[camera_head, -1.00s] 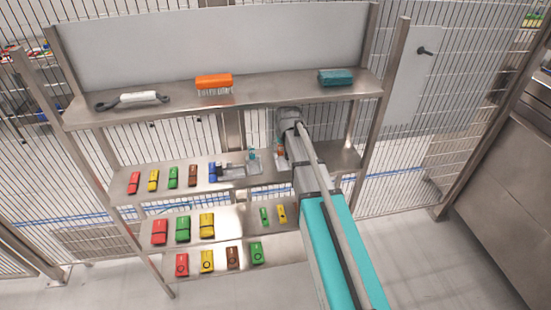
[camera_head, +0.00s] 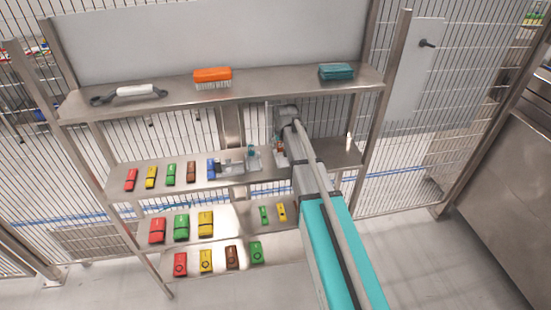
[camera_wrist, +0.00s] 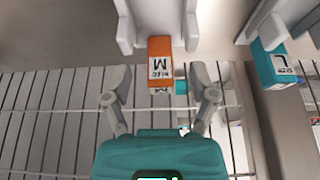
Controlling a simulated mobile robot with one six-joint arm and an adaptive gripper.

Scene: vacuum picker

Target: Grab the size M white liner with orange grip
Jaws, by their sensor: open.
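The white liner (camera_wrist: 158,15) with the orange grip (camera_wrist: 160,62) is at the top middle of the wrist view. The orange grip has a white label reading M. My gripper (camera_wrist: 160,84) is open, its two fingers on either side of the grip's lower end with visible gaps. I see no contact. My fingers there are mostly hidden by the arm.
A white liner with a teal grip (camera_wrist: 272,65) marked L is close by on the right in the wrist view. Another teal piece (camera_wrist: 182,86) shows behind the orange grip. Small coloured items, such as a red one (camera_head: 131,180), line the middle shelf (camera_head: 335,156). Wire fencing stands behind.

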